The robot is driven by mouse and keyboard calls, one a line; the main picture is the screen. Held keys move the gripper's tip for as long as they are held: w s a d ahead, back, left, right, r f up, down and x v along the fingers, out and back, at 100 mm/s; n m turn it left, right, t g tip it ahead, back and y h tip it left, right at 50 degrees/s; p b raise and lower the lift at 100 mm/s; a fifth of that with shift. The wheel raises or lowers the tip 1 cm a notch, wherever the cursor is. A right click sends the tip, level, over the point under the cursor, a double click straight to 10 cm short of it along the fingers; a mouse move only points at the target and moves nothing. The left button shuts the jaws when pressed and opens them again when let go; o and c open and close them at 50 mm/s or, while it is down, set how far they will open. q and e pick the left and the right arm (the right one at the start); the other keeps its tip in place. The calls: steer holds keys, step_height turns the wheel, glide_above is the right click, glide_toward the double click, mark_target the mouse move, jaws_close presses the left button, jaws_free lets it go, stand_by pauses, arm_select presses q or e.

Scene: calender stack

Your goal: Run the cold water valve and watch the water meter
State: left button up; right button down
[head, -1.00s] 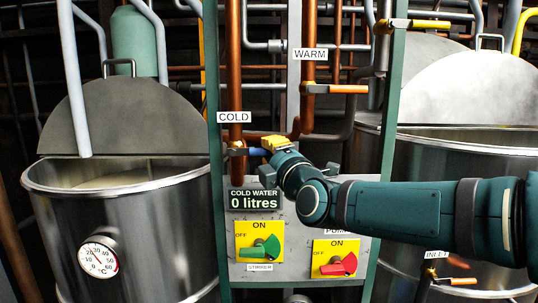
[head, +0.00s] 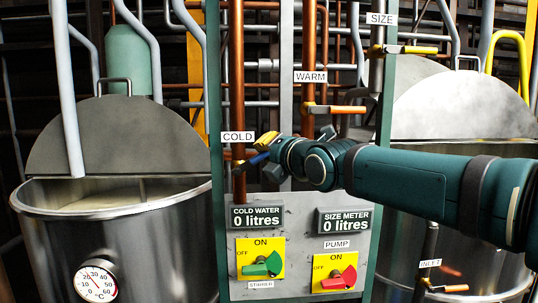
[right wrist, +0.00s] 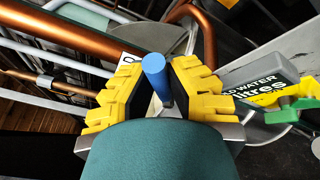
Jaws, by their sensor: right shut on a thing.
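The cold water valve's blue handle (head: 255,160) is on the copper pipe under the COLD label (head: 238,137). It slants up to the right, away from the pipe. My right gripper (head: 267,153) is shut on the handle. In the right wrist view the blue handle (right wrist: 155,72) stands between the yellow finger pads. The cold water meter (head: 256,217) below reads 0 litres. My left gripper is not in view.
The size meter (head: 345,220) reads 0 litres. The stirrer switch (head: 262,265) is green and the pump switch (head: 337,274) is red. The warm valve's orange handle (head: 347,109) is above my arm. Steel vats (head: 150,235) stand on both sides.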

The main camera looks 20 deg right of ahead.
steer(key=shift+w+a+r+n+g+h, duration=0.25)
steer(key=shift+a+r+n+g, duration=0.3)
steer(key=shift+n, duration=0.45)
steer(key=shift+r, duration=0.1)
steer(key=c, duration=0.9)
jaws_free()
steer(key=v, duration=1.2)
stand_by(4.4)
